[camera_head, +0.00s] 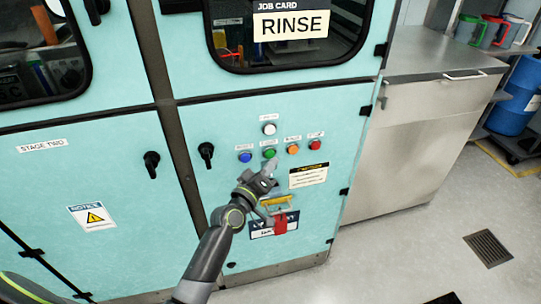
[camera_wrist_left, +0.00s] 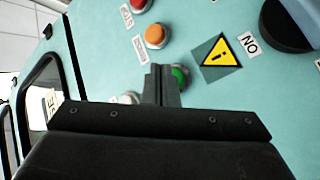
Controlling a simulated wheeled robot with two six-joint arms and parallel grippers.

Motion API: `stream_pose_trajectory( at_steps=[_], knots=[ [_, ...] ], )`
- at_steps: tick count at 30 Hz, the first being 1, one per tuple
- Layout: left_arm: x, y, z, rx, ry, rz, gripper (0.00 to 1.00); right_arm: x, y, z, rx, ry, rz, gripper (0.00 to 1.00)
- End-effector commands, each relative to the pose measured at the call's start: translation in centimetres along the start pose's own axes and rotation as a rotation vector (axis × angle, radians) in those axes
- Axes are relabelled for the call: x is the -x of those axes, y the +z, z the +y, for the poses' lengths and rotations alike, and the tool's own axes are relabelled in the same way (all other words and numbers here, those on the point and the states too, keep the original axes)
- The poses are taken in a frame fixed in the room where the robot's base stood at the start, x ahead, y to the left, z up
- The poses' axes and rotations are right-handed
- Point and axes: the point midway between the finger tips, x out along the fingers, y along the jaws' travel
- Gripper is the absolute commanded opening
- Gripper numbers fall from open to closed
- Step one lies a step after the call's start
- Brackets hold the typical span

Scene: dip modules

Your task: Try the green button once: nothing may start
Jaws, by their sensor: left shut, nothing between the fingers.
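The green button (camera_head: 269,152) sits in the row on the teal panel, between the blue button (camera_head: 245,157) and the orange button (camera_head: 292,149). My left gripper (camera_head: 268,167) is shut and empty, its tips just below the green button in the head view. In the left wrist view the shut fingers (camera_wrist_left: 161,72) overlap one side of the green button (camera_wrist_left: 181,76), partly hiding it. I cannot tell whether they touch it. The blue button is hidden in the wrist view. My right gripper is out of view.
A red button (camera_head: 315,145) ends the row at right, and a white button or lamp (camera_head: 269,129) sits above. Black door handles (camera_head: 206,151) protrude at left. A steel cabinet (camera_head: 420,140) stands at right.

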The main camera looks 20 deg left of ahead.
Motion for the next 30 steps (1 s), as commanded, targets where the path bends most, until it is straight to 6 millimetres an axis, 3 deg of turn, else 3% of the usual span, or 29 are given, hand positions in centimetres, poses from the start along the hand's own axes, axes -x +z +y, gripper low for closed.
stream_pose_trajectory(
  at_steps=[30],
  knots=[
    [-0.6,-0.47,-0.41,0.0,0.0,0.0,0.0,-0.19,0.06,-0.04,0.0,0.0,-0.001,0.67]
  ],
)
